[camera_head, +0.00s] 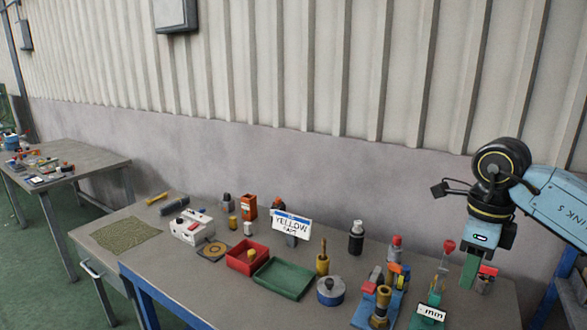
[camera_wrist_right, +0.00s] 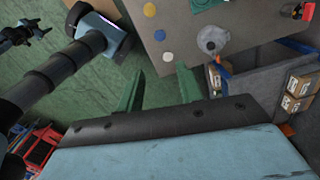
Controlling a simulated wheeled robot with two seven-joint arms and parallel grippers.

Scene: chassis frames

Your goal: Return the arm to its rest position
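My right arm comes in from the right in the head view. Its gripper (camera_head: 469,284) points down over the right end of the workbench (camera_head: 225,284), close to a small red-and-grey item (camera_head: 486,278); I cannot tell whether they touch. In the right wrist view the two green fingers (camera_wrist_right: 160,74) stand apart with nothing between them, and floor and bench edge show beyond. My left gripper does not show in the head view.
A second table (camera_head: 95,160) stands far left. A ribbed wall (camera_head: 330,60) closes the back.

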